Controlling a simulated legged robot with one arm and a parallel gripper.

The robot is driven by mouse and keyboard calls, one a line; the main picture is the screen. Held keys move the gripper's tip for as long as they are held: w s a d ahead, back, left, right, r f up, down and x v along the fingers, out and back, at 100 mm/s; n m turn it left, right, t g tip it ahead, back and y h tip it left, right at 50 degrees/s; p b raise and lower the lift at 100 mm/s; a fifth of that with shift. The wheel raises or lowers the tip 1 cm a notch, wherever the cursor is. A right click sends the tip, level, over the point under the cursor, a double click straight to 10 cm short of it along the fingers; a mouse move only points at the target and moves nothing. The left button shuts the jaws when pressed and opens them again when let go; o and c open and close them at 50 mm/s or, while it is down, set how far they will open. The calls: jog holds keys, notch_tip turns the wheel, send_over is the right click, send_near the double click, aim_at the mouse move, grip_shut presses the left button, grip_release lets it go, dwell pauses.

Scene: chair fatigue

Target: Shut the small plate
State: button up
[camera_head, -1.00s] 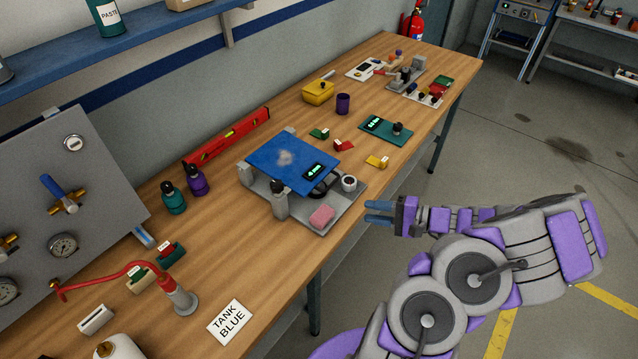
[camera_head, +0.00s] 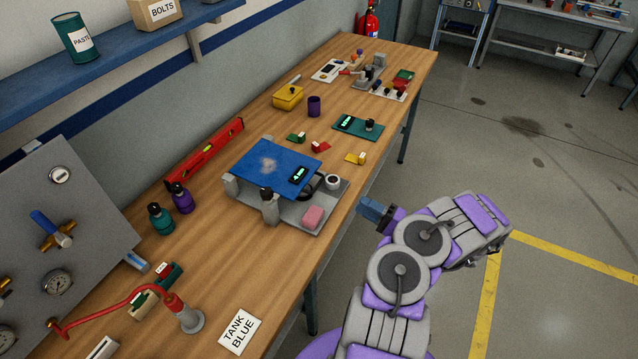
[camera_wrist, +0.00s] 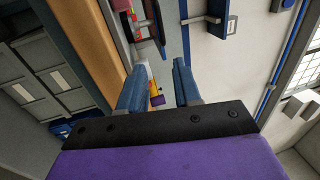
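A blue plate (camera_head: 268,164) with a pale worn patch and a small lit display (camera_head: 299,174) sits raised over a grey base (camera_head: 296,228) on the bench. Grey posts stand at its near and left edges. A pink block and a white-topped round part sit on the base's near right. A smaller teal plate (camera_head: 350,124) with a display and a black knob lies flat farther back; I cannot tell which is the task's plate. My gripper (camera_head: 368,208) is right of the base, beyond the bench's front edge, touching neither plate. In the wrist view my gripper (camera_wrist: 161,68) has its blue fingers apart and empty.
The wooden bench (camera_head: 225,265) also holds a red level (camera_head: 205,150), two bottles (camera_head: 170,208), a yellow box (camera_head: 288,97), a purple cup (camera_head: 314,106) and small coloured blocks. A gauge panel (camera_head: 75,222) stands left. The floor right of the bench is open.

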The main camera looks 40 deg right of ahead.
jog(key=b, duration=0.1)
send_near(318, 184)
jog(key=x, duration=0.3)
jog(key=shift+w+a+f, duration=0.15)
jog(key=shift+a+f, duration=0.1)
jog(key=w, duration=0.4)
jog(key=w+r+b, duration=0.1)
jog(key=w, duration=0.1)
jog(key=shift+a, duration=0.2)
jog(key=shift+w+a+r, duration=0.1)
jog(key=shift+w+a, duration=0.15)
jog(key=shift+a, duration=0.2)
jog(key=shift+a+r, duration=0.15)
jog(key=shift+a, duration=0.3)
jog(key=shift+d, duration=0.5)
jog(key=c, duration=0.6)
jog(key=shift+a, duration=0.1)
grip_shut()
